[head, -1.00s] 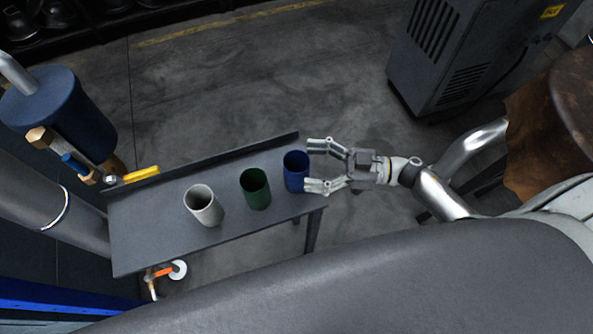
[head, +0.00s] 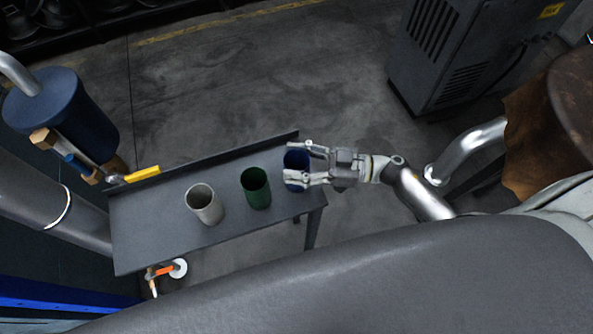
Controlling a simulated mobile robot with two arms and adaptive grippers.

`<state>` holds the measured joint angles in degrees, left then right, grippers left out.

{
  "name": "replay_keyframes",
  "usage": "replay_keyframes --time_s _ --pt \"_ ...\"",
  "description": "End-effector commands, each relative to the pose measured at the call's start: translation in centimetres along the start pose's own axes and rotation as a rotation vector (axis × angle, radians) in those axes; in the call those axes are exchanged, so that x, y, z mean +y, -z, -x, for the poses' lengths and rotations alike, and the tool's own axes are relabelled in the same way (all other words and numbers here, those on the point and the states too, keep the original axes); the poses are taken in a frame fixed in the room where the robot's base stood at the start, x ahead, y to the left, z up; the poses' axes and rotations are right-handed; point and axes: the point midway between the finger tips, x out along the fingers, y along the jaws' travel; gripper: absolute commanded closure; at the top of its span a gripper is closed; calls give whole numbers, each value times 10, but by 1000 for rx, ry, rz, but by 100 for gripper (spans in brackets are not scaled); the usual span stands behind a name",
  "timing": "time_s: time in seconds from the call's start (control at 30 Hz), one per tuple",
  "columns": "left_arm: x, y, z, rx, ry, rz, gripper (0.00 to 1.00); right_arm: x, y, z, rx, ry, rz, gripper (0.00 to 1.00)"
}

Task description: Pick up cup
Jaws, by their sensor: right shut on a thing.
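Three cups stand in a row on a small dark table (head: 150,232). The blue cup (head: 296,158) is at the table's right end. The green cup (head: 255,188) is in the middle and the white cup (head: 204,204) is to its left. My right gripper (head: 300,164) reaches in from the right and is shut on the blue cup, with its fingers across the cup and hiding part of it. The blue cup looks upright. Whether it touches the table top is hard to tell. My left gripper is not in view.
A pipe with a yellow-handled valve (head: 142,174) stands at the table's left end. A grey cabinet (head: 455,55) stands at the upper right. A brown rounded object (head: 555,125) is at the right. The floor behind the table is clear.

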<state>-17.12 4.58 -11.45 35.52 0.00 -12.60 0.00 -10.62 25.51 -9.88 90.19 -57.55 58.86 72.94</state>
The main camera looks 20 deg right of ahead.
Motion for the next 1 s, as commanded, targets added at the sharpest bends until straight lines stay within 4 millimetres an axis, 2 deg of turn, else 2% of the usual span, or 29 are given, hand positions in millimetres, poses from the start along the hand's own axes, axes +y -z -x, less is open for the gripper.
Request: replay_keyframes --time_s 0.37,0.53,0.63,0.93,1.0 --pt "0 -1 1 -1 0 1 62 0 3 0 1 1 1 89" --pt "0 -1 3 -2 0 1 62 0 17 0 0 2 2 89" --pt "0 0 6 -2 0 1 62 -1 35 1 -1 5 4 89" --pt "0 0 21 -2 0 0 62 -51 96 18 -2 6 -1 89" --pt "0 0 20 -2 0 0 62 -67 98 24 -2 4 -7 89"
